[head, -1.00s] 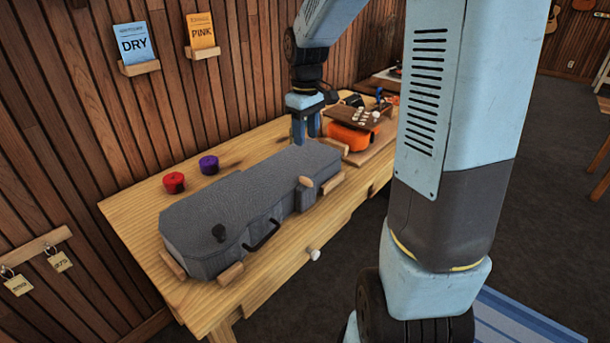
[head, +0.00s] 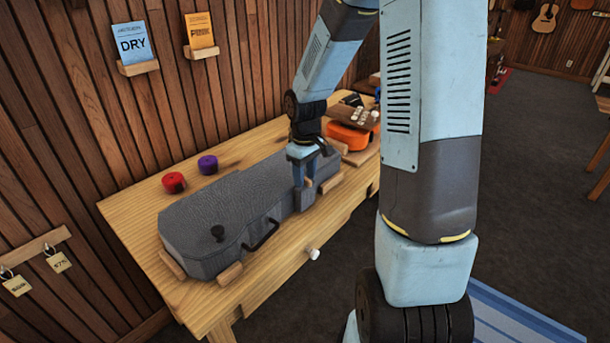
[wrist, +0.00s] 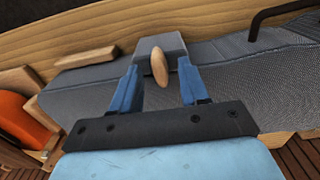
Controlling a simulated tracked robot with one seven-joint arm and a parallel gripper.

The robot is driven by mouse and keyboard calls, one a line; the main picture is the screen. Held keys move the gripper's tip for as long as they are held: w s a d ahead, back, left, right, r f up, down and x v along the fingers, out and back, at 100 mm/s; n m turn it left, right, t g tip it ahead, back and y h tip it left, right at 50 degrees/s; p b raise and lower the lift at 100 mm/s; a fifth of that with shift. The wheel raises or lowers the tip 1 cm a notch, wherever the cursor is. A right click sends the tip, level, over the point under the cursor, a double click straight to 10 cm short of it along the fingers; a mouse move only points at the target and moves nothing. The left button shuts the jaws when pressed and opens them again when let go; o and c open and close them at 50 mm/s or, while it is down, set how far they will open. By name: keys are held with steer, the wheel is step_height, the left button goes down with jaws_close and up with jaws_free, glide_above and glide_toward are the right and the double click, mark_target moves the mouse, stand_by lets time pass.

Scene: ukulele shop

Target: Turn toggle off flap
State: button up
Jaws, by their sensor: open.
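The grey ukulele case (head: 235,205) lies on the wooden bench. In the wrist view, an oval wooden toggle (wrist: 160,68) stands out from a small grey flap (wrist: 150,43) on the case's side. My gripper (head: 304,198) is open over the case's narrower far part. In the wrist view its two blue fingers stand on either side of the toggle, with gaps showing between them and it. I cannot tell whether the fingertips reach down to the toggle's level. In the head view my fingers largely hide the toggle and flap.
An orange ukulele body (head: 347,136) lies beyond.

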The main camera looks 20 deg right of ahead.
steer(key=shift+f, duration=0.25)
jaws_close()
stand_by(0.3)
